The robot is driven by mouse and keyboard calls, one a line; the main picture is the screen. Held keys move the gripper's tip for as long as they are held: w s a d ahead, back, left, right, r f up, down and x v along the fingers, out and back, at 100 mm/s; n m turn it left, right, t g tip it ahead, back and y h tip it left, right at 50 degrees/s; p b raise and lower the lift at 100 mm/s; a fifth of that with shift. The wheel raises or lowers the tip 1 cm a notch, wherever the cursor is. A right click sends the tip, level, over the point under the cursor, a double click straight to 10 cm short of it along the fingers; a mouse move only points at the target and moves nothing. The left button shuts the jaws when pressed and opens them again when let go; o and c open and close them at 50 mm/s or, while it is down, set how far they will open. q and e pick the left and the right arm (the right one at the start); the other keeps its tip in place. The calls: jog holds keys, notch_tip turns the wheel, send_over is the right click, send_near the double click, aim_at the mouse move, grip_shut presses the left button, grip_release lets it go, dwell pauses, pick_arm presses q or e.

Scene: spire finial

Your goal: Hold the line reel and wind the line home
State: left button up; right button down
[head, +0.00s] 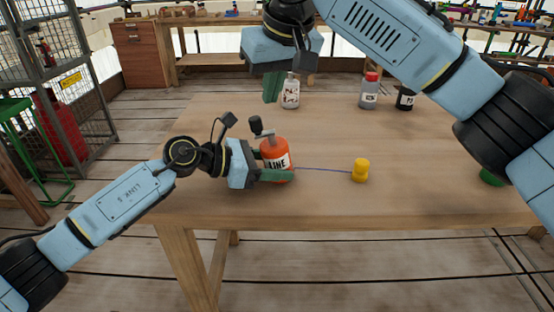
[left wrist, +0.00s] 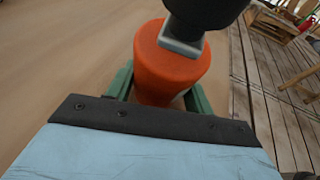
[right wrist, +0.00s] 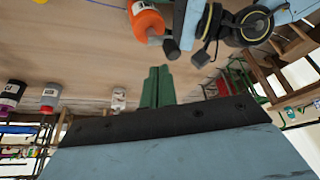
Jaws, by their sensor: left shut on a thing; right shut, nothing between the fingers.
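The line reel (head: 275,155) is an orange cylinder with a white "LINE" label, upright near the table's left front. A grey crank with a black knob (head: 256,126) sits on its top. My left gripper (head: 277,166) is shut around the reel's body from the left; its green fingers flank the reel in the left wrist view (left wrist: 168,70). A thin blue line (head: 325,169) runs from the reel to a yellow weight (head: 361,170) on the table to its right. My right gripper (head: 271,88) is shut and empty, raised above the table behind the reel; the reel also shows in the right wrist view (right wrist: 146,22).
On the wooden table (head: 420,195), a white bottle (head: 290,93), a grey bottle with a red cap (head: 369,92) and a black bottle (head: 405,98) stand at the back. A green object (head: 491,177) lies at the right, partly hidden by my right arm. The table's middle is clear.

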jog(key=shift+r, duration=0.4)
jog(key=c, duration=2.1)
grip_release()
jog(key=shift+c, duration=0.2)
